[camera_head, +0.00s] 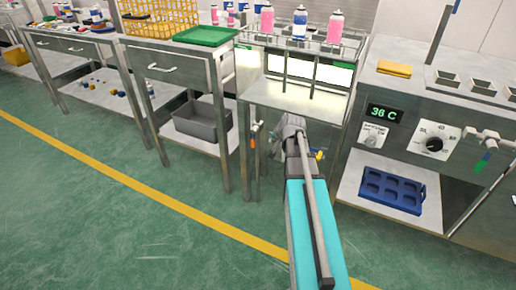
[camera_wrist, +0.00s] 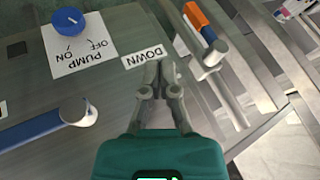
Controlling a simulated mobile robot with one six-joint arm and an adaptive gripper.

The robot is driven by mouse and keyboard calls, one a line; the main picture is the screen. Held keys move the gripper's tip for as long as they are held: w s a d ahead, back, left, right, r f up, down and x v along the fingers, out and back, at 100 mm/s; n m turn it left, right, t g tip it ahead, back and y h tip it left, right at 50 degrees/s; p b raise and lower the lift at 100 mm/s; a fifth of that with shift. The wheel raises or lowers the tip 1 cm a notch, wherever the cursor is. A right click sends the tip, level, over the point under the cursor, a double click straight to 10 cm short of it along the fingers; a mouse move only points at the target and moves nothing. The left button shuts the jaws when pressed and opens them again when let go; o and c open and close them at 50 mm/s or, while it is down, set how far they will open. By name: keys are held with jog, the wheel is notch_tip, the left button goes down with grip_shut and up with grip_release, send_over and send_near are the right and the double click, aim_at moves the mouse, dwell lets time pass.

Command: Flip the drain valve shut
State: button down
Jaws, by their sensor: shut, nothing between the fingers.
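A blue lever (camera_wrist: 35,127) on a round grey pivot is at left in the wrist view. No label I can read names either as the drain valve. My gripper (camera_wrist: 158,68) is shut and empty, its fingertips over the panel by a "DOWN" label, between the two levers and apart from both. In the head view my arm mostly hides my gripper (camera_head: 291,124).
A blue pump knob (camera_wrist: 69,21) with ON/OFF marks is at upper left in the wrist view. Aerosol cans (camera_head: 299,22) stand in a rack above the station. A grey bin (camera_head: 199,127) is on the left bench's shelf, a blue tray (camera_head: 391,191) at right. The floor in front is clear.

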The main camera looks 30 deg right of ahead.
aim_at(254, 137)
jog(key=shift+f, duration=0.1)
dwell(0.3)
jog(key=shift+w+a+f+b, duration=0.4)
jog(key=shift+w+f+b, duration=0.9)
jog(key=shift+w, duration=0.25)
jog(key=shift+w+a+f+b, duration=0.45)
jog(key=shift+w+f+b, duration=0.85)
jog(key=shift+w, duration=0.2)
jog(key=shift+w+a+f+b, duration=0.4)
jog(key=shift+w+f+b, duration=0.85)
jog(key=shift+w, duration=0.3)
jog(key=shift+a, duration=0.1)
